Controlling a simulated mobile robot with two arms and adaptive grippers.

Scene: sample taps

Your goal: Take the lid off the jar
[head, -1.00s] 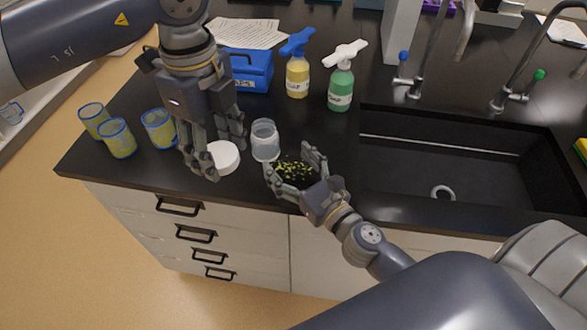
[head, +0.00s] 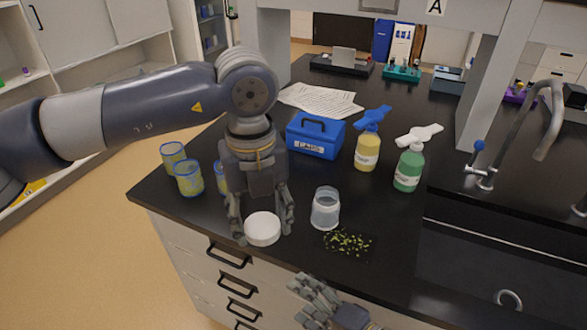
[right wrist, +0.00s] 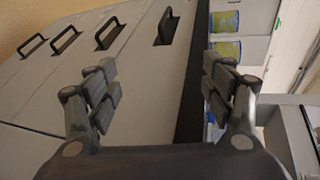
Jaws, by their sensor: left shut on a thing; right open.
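The jar (head: 325,210) is a clear, open-topped container standing upright on the black counter. The round white lid (head: 262,229) is off the jar, to its left near the counter's front edge. My left gripper (head: 264,224) points down and is shut on the lid, with a finger on each side. I cannot tell whether the lid touches the counter. My right gripper (head: 316,300) is open and empty, low in front of the counter, apart from the jar. Its two fingers (right wrist: 158,95) stand wide apart in the right wrist view.
Small green bits (head: 347,242) lie just right of the jar. Yellow-green cups with blue rims (head: 188,179) stand at left. A blue box (head: 316,138), a yellow bottle (head: 367,152) and a green bottle (head: 408,170) stand behind. The sink (head: 480,260) is at right.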

